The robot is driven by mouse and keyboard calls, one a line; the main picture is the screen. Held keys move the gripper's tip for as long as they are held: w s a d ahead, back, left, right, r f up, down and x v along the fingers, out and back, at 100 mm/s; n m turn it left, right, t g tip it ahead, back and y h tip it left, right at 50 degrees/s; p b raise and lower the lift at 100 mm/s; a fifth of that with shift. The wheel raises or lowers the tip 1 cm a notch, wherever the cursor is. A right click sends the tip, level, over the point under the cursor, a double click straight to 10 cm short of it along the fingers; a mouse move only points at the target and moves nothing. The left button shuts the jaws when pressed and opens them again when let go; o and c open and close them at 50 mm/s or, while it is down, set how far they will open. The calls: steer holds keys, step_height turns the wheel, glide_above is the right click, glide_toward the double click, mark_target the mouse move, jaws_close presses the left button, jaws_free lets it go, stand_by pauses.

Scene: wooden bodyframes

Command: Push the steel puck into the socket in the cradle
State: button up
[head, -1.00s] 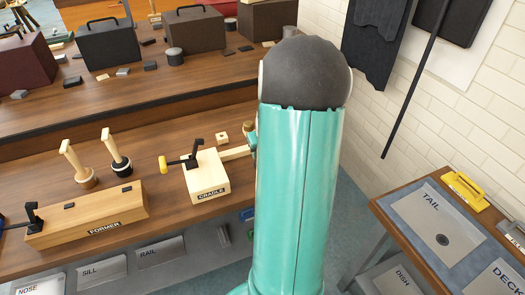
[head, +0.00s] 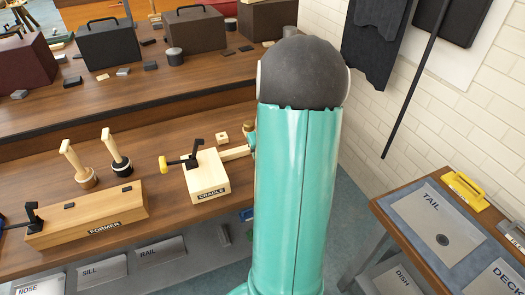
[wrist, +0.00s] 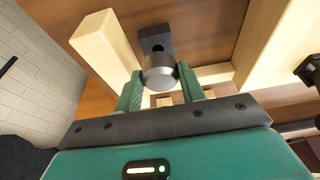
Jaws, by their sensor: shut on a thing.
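The steel puck (wrist: 158,74) is a short shiny grey cylinder in the wrist view. My gripper (wrist: 160,84) has its two green fingers closed on either side of it. A dark block with a hole (wrist: 155,40) lies just beyond the puck; whether they touch is unclear. The cradle (head: 207,179) is a pale wooden block, labelled, with a black clamp (head: 191,157) on top and a wooden bar (head: 235,153) reaching right. In the head view my arm hides the puck and most of my gripper. I cannot make out the socket for certain.
Pale wooden beams stand left (wrist: 103,42) and right (wrist: 262,50) of the fingers in the wrist view. A side table (head: 440,232) stands at right.

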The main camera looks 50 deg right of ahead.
steer(key=shift+f, duration=1.6)
steer(key=o, duration=1.2)
step_height(320, 180, up, 8)
steer(key=shift+r, duration=0.6)
